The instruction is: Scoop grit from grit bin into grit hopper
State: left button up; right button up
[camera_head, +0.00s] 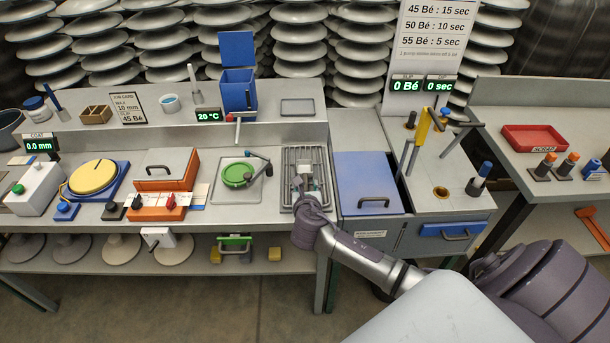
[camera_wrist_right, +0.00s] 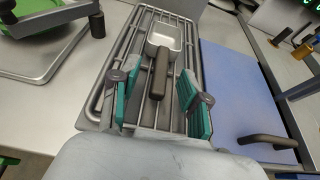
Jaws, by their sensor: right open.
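A small metal scoop (camera_wrist_right: 162,45) with a dark handle lies on a wire rack (camera_wrist_right: 104,62); the rack also shows in the head view (camera_head: 288,170). My right gripper (camera_wrist_right: 165,95) is open over the rack, its green-padded fingers on either side of the scoop's handle, with nothing gripped. In the head view my right gripper (camera_head: 307,187) partly hides the scoop. A bin with a closed blue lid (camera_head: 366,178) stands right of the rack; its label is too small to read. A blue box with a raised lid (camera_head: 238,88) stands on the back shelf. I cannot tell which is the grit hopper.
A green round lid with a crank (camera_head: 236,175) sits left of the rack. An orange-trimmed grey box (camera_head: 165,168) and a yellow disc (camera_head: 93,177) are further left. A tank with upright handles (camera_head: 440,190) is right of the blue lid. A red tray (camera_head: 533,138) lies far right.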

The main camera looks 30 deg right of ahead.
aim_at(306, 185)
jog(key=shift+x, duration=1.6)
jog(key=shift+s, duration=0.1)
grip_shut()
